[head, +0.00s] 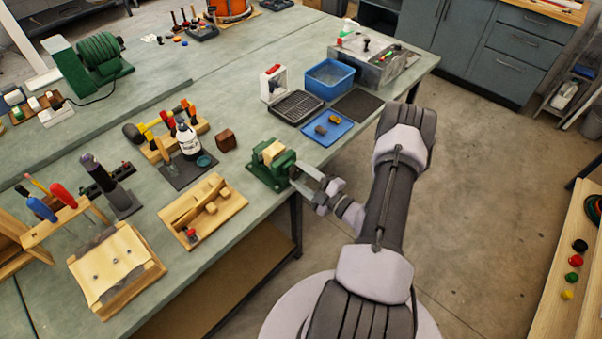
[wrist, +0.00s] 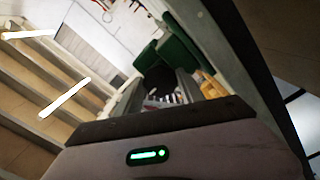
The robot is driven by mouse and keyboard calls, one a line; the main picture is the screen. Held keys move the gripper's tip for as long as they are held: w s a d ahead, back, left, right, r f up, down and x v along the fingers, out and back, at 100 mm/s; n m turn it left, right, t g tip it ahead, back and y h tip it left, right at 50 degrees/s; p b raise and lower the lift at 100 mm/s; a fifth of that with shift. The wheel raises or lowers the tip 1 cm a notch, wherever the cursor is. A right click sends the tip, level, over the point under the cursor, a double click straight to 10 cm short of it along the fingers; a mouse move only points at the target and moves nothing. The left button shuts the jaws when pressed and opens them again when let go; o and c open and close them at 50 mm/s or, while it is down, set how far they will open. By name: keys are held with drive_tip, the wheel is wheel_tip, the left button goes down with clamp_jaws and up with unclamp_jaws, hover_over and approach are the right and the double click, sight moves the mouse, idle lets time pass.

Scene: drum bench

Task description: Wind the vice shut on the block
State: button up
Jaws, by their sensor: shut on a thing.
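The green vice (head: 267,176) stands at the front edge of the bench. A pale wooden block (head: 272,152) sits between its jaws; I cannot tell whether both jaws touch it. My gripper (head: 298,177) is at the vice's front, on the side facing me, shut on the vice handle. The handle itself is mostly hidden by the fingers. In the wrist view the green vice (wrist: 178,52) is just beyond the fingers (wrist: 168,97), with a dark round part in front of it.
A wooden tray (head: 230,204) lies left of the vice, and a brown block (head: 226,139) stands behind it. A blue tray (head: 340,122) with small parts, a black rack (head: 297,106) and a blue bin (head: 329,79) are to the right. The floor beside the bench is clear.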

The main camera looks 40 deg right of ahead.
drive_tip(key=m+p, duration=0.1)
drive_tip(key=m, duration=0.5)
drive_tip(key=shift+a+f, duration=0.1)
drive_tip(key=m, duration=0.6)
drive_tip(key=shift+p, duration=0.35)
drive_tip(key=o, duration=1.4)
drive_tip(key=shift+s, duration=0.1)
drive_tip(key=shift+c, duration=0.2)
drive_tip(key=shift+s, duration=0.1)
drive_tip(key=s+d+p, duration=0.1)
drive_tip(key=s, duration=1.6)
drive_tip(key=shift+d+p, duration=0.15)
drive_tip(key=shift+p, duration=0.15)
